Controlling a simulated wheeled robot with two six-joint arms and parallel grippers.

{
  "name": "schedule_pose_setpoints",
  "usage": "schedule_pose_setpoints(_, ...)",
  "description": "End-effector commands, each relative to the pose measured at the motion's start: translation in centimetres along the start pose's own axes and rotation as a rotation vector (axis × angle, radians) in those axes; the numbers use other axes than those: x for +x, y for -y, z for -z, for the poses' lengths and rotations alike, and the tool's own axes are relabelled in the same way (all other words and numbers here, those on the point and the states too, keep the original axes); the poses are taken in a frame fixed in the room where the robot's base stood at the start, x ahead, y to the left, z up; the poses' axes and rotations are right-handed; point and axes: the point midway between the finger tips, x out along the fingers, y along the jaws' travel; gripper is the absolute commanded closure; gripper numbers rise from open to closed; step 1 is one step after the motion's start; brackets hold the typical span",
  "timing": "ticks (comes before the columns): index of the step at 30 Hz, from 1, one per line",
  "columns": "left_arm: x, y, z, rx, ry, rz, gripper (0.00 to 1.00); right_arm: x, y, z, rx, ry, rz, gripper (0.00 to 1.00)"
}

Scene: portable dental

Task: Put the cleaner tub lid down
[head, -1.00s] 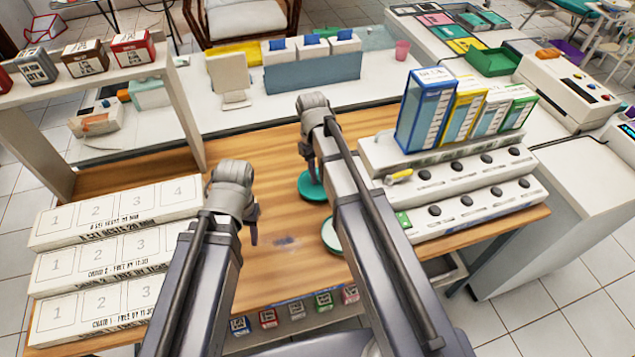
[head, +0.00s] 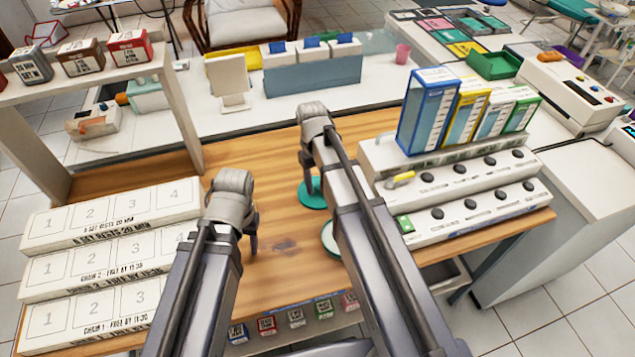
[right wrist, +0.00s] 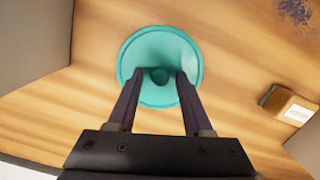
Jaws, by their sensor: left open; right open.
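The cleaner tub lid, a teal disc with a small knob (head: 318,201), lies on the wooden desk, partly hidden by my right arm. In the right wrist view the lid (right wrist: 160,46) looks flat on the wood. My right gripper (right wrist: 157,82) is open above it, with a fingertip on each side of the knob and gaps showing between. It also shows in the head view (head: 309,180). A round white item with a green rim (head: 328,236), perhaps the tub, is half hidden behind my right arm. My left gripper (head: 252,241) is open and empty over the desk.
White numbered trays (head: 110,215) lie at the left. A stepped white unit with black knobs (head: 455,200) and coloured binders (head: 428,110) stands at the right. A small brown box (right wrist: 288,105) is right of the lid in the wrist view. Bare wood shows around a dark smudge (head: 284,246).

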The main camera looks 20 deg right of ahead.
Motion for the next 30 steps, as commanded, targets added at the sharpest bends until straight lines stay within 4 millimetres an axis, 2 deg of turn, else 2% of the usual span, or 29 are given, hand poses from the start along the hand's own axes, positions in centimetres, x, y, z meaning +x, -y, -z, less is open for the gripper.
schedule_pose_setpoints(8,-0.4,0.0,0.0,0.0,0.0,0.0,0.5,-0.4,0.0,-0.1,0.0,0.0,0.0,0.49)
schedule_pose_setpoints(14,-2.0,0.2,-0.1,0.0,0.0,0.0,0.5,-2.0,0.0,-0.1,0.0,0.0,0.0,0.49)
schedule_pose_setpoints(30,-9.8,0.9,-0.6,0.0,0.0,0.0,0.5,-10.0,0.0,-0.1,0.0,0.0,0.0,0.49)
